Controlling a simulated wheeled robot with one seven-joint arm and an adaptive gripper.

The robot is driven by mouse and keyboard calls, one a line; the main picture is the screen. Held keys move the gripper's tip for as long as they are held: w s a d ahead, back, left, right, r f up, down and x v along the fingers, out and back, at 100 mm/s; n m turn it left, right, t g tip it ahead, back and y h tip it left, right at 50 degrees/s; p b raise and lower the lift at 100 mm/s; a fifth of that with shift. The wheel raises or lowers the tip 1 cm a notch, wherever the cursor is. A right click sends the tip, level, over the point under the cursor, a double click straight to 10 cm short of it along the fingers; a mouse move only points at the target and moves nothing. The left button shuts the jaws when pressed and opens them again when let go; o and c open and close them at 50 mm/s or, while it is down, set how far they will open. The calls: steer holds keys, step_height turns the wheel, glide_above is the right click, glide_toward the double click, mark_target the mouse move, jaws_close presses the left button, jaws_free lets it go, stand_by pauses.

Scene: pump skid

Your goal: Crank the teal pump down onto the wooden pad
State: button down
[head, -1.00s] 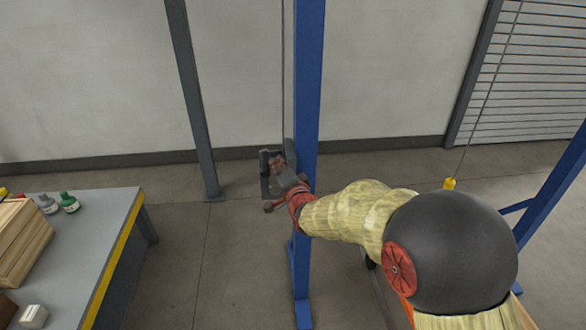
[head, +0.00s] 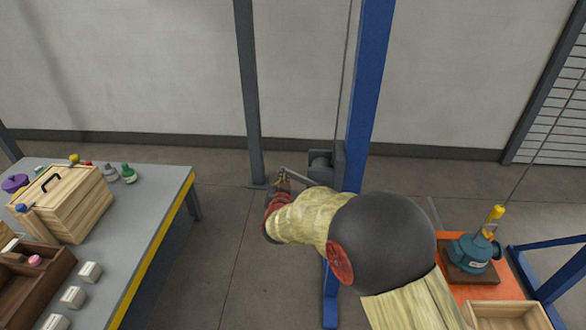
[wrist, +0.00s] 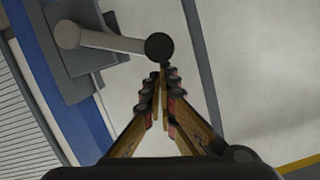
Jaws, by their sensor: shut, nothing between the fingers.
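The teal pump (head: 474,252) hangs below a yellow hook block (head: 495,213) at the right of the head view. It is over or on the brown wooden pad (head: 468,280); I cannot tell whether it touches. The grey winch (head: 320,165) is on the blue post, and its crank arm (head: 298,176) points left towards my gripper (head: 278,186). In the wrist view the dark round crank knob (wrist: 160,46) is just beyond the fingertips of my gripper (wrist: 163,76). The fingers are closed together with nothing between them.
The blue post (head: 368,95) stands close beside my arm. A grey workbench (head: 140,215) at left holds a wooden box (head: 75,205), bottles and small white blocks. An orange surface (head: 490,292) bears the pad and an open wooden crate (head: 508,316).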

steer(key=shift+a+f, duration=0.45)
steer(key=shift+f, duration=0.2)
steer(key=shift+a+f, duration=0.4)
steer(key=shift+f, duration=0.2)
steer(key=shift+r, duration=0.15)
